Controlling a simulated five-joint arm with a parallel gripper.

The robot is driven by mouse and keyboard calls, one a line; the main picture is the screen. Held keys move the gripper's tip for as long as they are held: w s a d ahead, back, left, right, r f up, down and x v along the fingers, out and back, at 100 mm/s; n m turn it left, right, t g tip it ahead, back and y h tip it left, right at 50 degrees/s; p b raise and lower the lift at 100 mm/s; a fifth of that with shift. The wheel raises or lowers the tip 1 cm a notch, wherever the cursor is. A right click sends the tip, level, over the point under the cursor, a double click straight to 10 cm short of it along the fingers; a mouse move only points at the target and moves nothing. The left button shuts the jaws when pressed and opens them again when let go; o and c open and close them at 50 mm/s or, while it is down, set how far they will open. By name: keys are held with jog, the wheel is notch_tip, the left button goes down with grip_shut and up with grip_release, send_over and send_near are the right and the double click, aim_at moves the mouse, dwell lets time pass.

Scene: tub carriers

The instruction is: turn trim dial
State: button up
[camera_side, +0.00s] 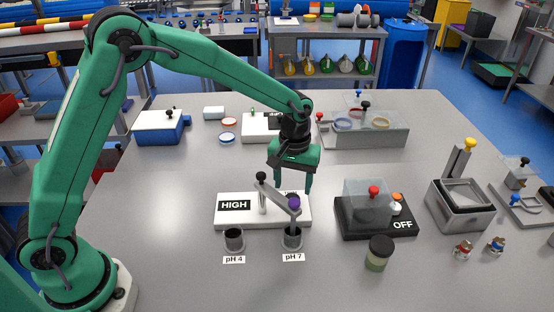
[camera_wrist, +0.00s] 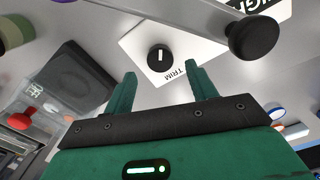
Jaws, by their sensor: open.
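The trim dial (camera_wrist: 161,58) is a round black knob with a white pointer mark. In the wrist view it sits on a white plate (camera_wrist: 135,43) beside the printed word TRIM. My gripper (camera_wrist: 162,80) is open and empty, its two green fingers apart. The dial lies beyond the fingertips, roughly centred between them, and is not held. In the side view my gripper (camera_side: 291,183) points down behind the grey lever, above the white HIGH panel (camera_side: 236,220). I cannot make out the dial there.
A grey lever (camera_side: 278,197) with a black knob stands close to the fingers. A clear cover with a red knob (camera_side: 374,190) stands right, on the black OFF base (camera_side: 405,224). Two cups, pH 4 (camera_side: 234,240) and pH 7 (camera_side: 291,240), stand in front.

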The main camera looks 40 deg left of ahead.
aim_at(292, 195)
jog(key=shift+f, duration=2.4)
jog(key=c, duration=1)
